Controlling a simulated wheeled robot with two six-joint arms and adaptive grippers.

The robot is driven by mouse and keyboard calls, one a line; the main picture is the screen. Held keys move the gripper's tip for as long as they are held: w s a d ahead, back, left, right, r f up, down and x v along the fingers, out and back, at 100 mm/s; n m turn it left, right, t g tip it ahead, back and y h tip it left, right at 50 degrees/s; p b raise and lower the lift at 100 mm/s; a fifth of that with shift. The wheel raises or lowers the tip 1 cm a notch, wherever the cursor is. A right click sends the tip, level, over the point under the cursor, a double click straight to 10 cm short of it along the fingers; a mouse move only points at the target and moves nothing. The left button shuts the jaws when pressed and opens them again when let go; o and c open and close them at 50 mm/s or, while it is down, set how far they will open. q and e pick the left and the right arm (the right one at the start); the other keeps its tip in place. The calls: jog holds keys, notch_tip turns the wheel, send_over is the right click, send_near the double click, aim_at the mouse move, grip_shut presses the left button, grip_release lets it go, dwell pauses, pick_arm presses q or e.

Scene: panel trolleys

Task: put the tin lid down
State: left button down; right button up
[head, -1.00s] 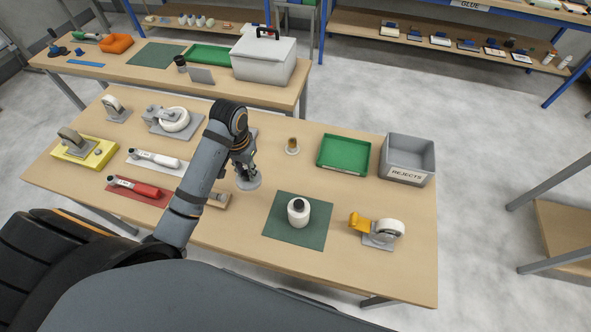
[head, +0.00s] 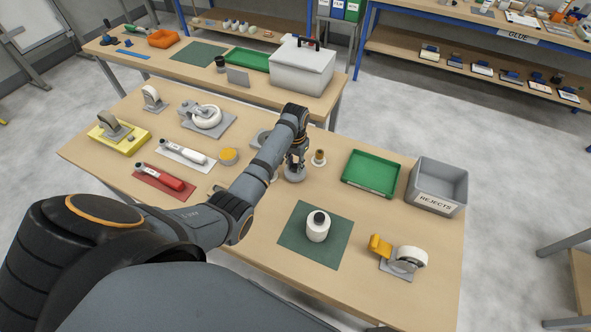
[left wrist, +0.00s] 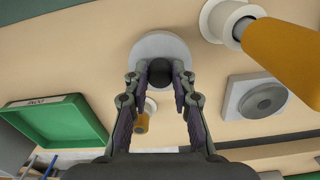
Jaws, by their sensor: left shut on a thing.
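My left gripper (head: 296,163) is shut on the dark knob of the tin lid, a pale grey disc (head: 294,175). In the left wrist view the knob is between the fingertips (left wrist: 166,76) and the lid's rim (left wrist: 150,42) shows around it. The lid looks level and is low over the bare table, just left of a brown peg on a white base (head: 319,157). I cannot tell whether it touches the table. My right gripper is out of view.
A green tray (head: 371,173) and grey rejects bin (head: 437,187) are to the right. In the left wrist view an orange cylinder (left wrist: 285,55) is close by.

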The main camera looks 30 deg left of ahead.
pick_arm(q)
jog(key=shift+w+d+f, duration=0.1)
jog(key=shift+w+f, duration=0.15)
jog(key=shift+f, duration=0.1)
notch_tip(320, 180, down, 3)
jog(key=shift+s+r, duration=0.1)
jog(key=shift+r, duration=0.1)
jog(key=shift+f, duration=0.2)
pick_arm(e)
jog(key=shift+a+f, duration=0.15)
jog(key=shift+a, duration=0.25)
pick_arm(q)
jog(key=c, duration=1.1)
grip_release()
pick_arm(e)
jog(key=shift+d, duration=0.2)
pick_arm(q)
jog(key=shift+r, duration=0.3)
notch_tip(320, 180, up, 12)
jog(key=shift+f+b, duration=0.15)
jog(key=shift+b, duration=0.25)
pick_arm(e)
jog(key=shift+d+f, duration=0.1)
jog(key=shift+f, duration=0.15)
